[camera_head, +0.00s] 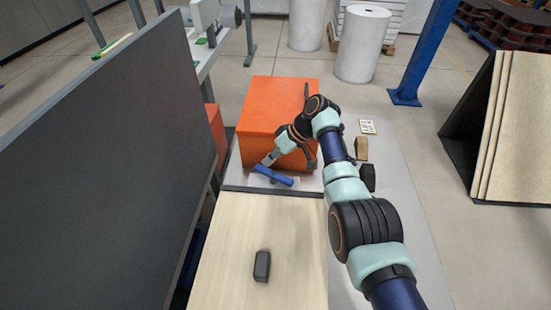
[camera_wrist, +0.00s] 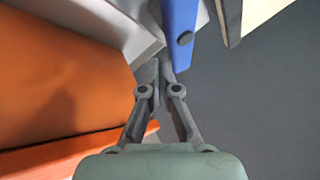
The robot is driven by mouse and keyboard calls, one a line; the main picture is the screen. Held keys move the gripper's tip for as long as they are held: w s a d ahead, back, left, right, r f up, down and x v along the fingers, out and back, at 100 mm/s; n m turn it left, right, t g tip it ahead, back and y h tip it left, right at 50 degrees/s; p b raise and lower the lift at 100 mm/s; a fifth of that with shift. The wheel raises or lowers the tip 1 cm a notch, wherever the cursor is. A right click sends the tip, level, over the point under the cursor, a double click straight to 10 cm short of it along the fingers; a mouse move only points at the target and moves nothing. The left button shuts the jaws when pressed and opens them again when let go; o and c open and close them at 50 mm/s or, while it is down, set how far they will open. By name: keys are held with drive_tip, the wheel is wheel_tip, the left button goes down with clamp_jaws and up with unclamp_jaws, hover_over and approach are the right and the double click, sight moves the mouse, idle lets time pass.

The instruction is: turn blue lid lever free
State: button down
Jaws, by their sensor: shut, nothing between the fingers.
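The blue lever (camera_head: 274,175) lies slantwise across a pale grey block in front of the orange box (camera_head: 282,100) in the head view. In the wrist view the blue lever (camera_wrist: 181,38) shows at the top, with a dark round spot on it. My gripper (camera_wrist: 162,72) is shut with nothing between its fingers, its tips close to the lever's lower end. I cannot tell whether they touch it. In the head view my gripper (camera_head: 268,161) is at the lever's left part, in front of the box. The lid itself cannot be told apart clearly.
A wooden board (camera_head: 230,250) in front carries a small dark block (camera_head: 262,266). A tall dark panel (camera_head: 110,160) stands at left. A small wooden block (camera_head: 361,148) and a white card (camera_head: 367,127) lie right of the box. The grey table is clear at right.

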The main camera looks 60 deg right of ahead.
drive_tip(key=shift+w+a+r+p, duration=0.1)
drive_tip(key=shift+w+a+p, duration=0.15)
drive_tip(key=shift+a+p, duration=0.15)
drive_tip(key=shift+w+a+p, duration=0.15)
drive_tip(key=shift+a+p, duration=0.1)
drive_tip(key=shift+p, duration=0.05)
idle(0.4)
idle(0.4)
drive_tip(key=v, duration=1.2)
